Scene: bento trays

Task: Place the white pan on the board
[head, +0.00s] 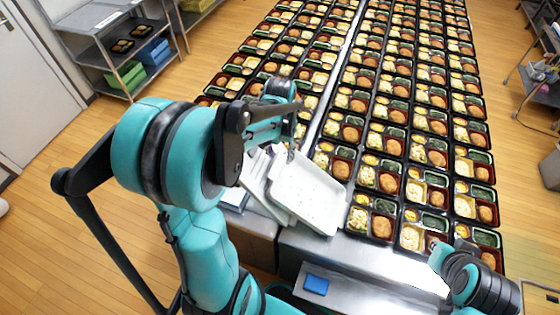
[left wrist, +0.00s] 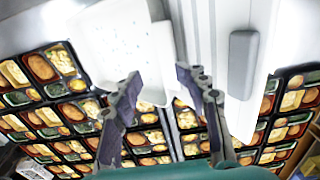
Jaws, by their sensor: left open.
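The white pan (head: 312,190) is a shallow tray with small dark specks, lying tilted at the near end of the steel counter. It also shows at the top left of the left wrist view (left wrist: 112,45). Beside it is a white board-like piece (head: 262,190), partly covered in the head view; in the left wrist view it (left wrist: 265,60) carries a grey handle. My left gripper (left wrist: 158,78) is open and empty, with its fingers apart near the pan's edge. In the head view my left arm partly hides this gripper. Only links of my right arm show, at the lower right.
Rows of filled bento trays (head: 390,110) cover the counter beyond and right of the pan. A shelf rack (head: 118,50) stands at the back left. Wooden floor is clear at left.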

